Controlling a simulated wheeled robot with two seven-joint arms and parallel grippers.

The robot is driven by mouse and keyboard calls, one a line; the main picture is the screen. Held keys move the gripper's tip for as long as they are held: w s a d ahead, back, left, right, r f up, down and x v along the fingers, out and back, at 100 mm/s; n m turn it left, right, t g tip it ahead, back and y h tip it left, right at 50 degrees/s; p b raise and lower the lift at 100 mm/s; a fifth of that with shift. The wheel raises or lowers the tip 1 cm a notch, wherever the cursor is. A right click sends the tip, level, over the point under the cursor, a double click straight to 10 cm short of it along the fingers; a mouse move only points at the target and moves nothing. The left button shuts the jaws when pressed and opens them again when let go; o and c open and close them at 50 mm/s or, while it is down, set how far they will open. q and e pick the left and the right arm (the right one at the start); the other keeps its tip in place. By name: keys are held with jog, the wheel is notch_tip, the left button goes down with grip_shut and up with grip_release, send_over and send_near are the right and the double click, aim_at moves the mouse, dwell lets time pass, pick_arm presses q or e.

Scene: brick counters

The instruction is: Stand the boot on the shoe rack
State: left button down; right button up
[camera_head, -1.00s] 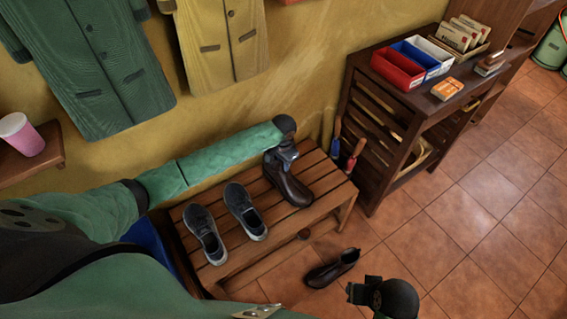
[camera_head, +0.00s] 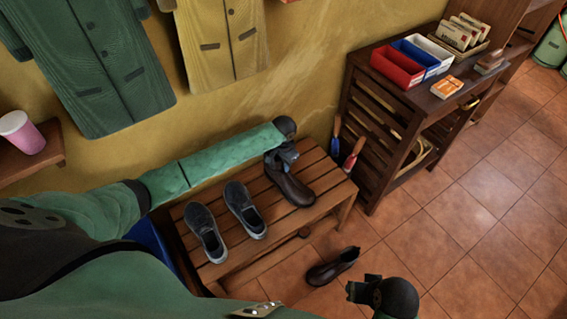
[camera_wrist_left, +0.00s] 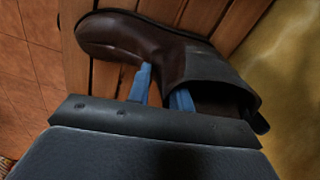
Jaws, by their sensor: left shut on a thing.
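A dark brown boot (camera_head: 291,188) stands upright on the slatted wooden shoe rack (camera_head: 252,262), at its right end. My left gripper (camera_head: 281,158) is at the top of the boot, shut on its shaft. In the left wrist view the boot (camera_wrist_left: 120,35) has its sole side toward the slats, with one blue finger outside the shaft and the other by its opening; the gripper (camera_wrist_left: 165,98) covers part of it. A second dark boot (camera_head: 333,267) lies on the floor in front of the rack. My right gripper (camera_head: 362,291) is at the bottom, empty, its jaws unclear.
Two grey shoes (camera_head: 225,222) stand on the rack left of the boot. Two hand tools, blue and red (camera_head: 353,153), are between the rack and a dark wooden cabinet (camera_head: 375,130). Coats (camera_head: 95,65) hang on the wall above. The tiled floor at right is clear.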

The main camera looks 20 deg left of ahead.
pick_arm(q)
jog(key=shift+s+f, duration=0.35)
jog(key=shift+f, duration=0.35)
jog(key=c, duration=1.4)
grip_release()
jog(key=shift+c, duration=0.2)
jog(key=shift+o, duration=1.4)
jog(key=shift+w+f, duration=0.15)
jog(key=shift+w, duration=0.1)
jog(key=shift+w+r, duration=0.1)
jog(key=shift+r, duration=0.2)
